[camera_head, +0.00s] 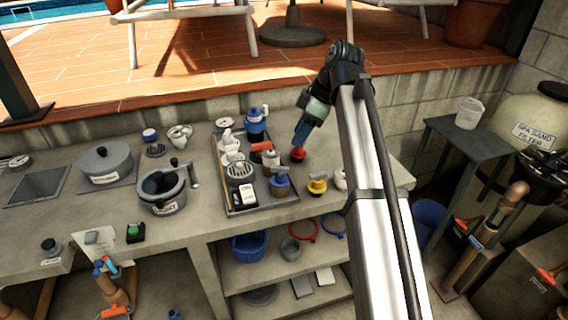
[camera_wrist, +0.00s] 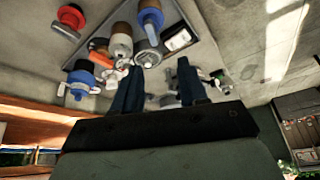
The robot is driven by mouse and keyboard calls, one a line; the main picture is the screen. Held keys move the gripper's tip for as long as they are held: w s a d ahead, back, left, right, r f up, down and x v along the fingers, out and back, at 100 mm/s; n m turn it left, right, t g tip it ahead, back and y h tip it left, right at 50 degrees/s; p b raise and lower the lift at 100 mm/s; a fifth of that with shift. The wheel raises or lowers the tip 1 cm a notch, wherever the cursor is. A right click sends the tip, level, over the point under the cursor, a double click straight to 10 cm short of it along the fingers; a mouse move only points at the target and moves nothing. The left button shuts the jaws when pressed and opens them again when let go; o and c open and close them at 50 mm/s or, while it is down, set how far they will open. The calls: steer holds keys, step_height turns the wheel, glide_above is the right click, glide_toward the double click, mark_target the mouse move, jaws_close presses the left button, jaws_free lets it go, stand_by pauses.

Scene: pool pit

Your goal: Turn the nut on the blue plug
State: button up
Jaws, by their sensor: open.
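Two blue-coloured fittings show in the head view, and I cannot tell for sure which is the plug with the nut. One blue fitting (camera_head: 255,122) stands at the back of the tray; it also shows at left in the wrist view (camera_wrist: 80,82). A blue and brown fitting (camera_head: 280,184) sits at the tray's front right; it also shows in the wrist view (camera_wrist: 151,17). My gripper (camera_head: 300,138) is above the bench by the tray's right side, near a red fitting (camera_head: 297,154). In the wrist view its two fingers (camera_wrist: 158,78) are apart with nothing held between them.
The grey tray (camera_head: 236,211) holds several crowded fittings. A yellow fitting (camera_head: 317,186) stands right of it. A grey pot (camera_head: 163,191) and a lidded pan (camera_head: 105,164) stand to the left. A wall (camera_head: 400,100) rises behind the bench.

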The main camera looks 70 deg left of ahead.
steer(key=w+a, duration=0.1)
steer(key=a, duration=0.1)
glide_toward(281, 167)
steer(key=x, duration=0.8)
steer(key=shift+a+f, duration=0.1)
steer(key=shift+f, duration=0.05)
steer(key=shift+c, duration=0.3)
jaws_close()
